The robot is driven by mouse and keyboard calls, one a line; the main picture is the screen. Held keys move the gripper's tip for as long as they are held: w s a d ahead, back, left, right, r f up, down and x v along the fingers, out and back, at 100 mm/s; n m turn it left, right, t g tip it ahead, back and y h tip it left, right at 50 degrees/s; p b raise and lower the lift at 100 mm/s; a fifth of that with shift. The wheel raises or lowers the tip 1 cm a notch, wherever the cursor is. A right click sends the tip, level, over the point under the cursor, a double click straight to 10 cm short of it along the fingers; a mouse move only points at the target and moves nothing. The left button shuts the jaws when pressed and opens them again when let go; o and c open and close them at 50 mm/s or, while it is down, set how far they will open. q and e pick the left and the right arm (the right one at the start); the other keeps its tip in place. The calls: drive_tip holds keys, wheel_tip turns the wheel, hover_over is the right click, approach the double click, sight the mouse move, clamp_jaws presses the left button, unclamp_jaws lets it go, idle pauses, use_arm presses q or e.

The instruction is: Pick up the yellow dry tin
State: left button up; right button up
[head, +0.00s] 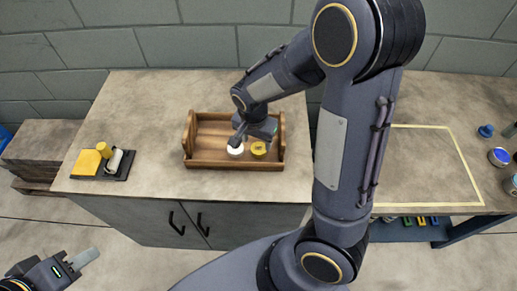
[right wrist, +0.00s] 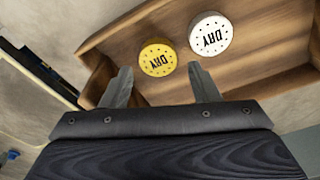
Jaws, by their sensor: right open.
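The yellow tin (head: 258,149), its lid marked DRY, sits upright in the wooden tray (head: 215,165) on the counter. It also shows in the right wrist view (right wrist: 157,57), just beyond and between my fingertips. A white tin (head: 236,151), also marked DRY (right wrist: 210,35), stands close beside it, beyond my right-hand finger in that view. My right gripper (right wrist: 160,69) is open and empty, over the tray near both tins; in the head view (head: 247,136) its fingers are partly hidden. My left gripper (head: 83,259) is low at the left, away from the counter; its finger gap is unclear.
A dark tray (head: 124,171) with a yellow sponge and other items lies at the counter's left. A yellow-outlined area (head: 430,165) is on the right, with several jars beyond it. The wooden tray's raised walls surround the tins.

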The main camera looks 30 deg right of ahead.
sight(259, 148)
drive_tip(key=f, duration=0.4)
drive_tip(key=shift+w+d, duration=0.1)
drive_tip(key=shift+d, duration=0.25)
drive_tip(key=shift+r, duration=0.1)
drive_tip(key=c, duration=0.8)
drive_tip(key=shift+o, duration=0.2)
